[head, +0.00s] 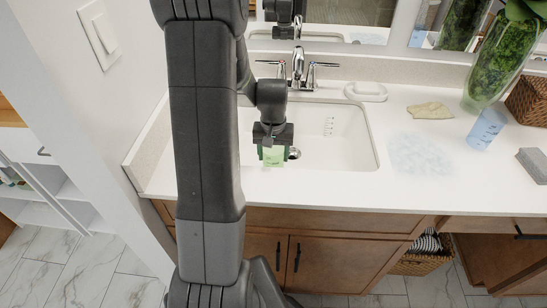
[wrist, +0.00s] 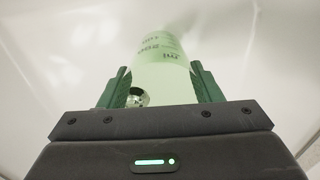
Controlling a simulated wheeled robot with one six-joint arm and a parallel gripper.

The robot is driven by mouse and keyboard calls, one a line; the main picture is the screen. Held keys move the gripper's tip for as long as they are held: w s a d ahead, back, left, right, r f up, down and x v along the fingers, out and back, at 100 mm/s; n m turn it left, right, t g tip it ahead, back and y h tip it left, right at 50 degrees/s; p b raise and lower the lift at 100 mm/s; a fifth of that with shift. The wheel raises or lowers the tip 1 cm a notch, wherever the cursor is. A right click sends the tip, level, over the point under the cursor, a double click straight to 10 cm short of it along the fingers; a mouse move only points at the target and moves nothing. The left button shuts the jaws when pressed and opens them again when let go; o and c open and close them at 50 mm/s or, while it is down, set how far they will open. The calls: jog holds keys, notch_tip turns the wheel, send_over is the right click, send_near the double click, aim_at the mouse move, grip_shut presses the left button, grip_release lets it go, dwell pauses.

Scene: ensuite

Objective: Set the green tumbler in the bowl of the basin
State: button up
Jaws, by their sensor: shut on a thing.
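My gripper (head: 272,148) is shut on the green tumbler (head: 273,157), a pale translucent cup with printed markings. In the wrist view, the tumbler (wrist: 162,72) sits between the two green fingers of my gripper (wrist: 160,85). In the head view the tumbler shows over the white basin (head: 345,150), near its front left part. The basin's white surface (wrist: 60,50) fills the background of the wrist view, with the drain showing beside the tumbler. I cannot tell whether the tumbler touches the basin's bottom.
A chrome faucet (head: 298,68) stands behind the basin. A white soap dish (head: 366,92), a tan cloth (head: 430,110), a blue translucent cup (head: 485,129), a green vase (head: 492,65) and a grey block (head: 534,164) are on the counter to the right. A wall is close on the left.

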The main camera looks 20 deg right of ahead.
jog(key=shift+f, duration=0.95)
jog(key=shift+f, duration=0.25)
jog(key=o, duration=1)
jog(key=shift+r, duration=0.1)
jog(key=shift+c, duration=0.2)
notch_tip(320, 180, up, 12)
jog(key=shift+r, duration=0.2)
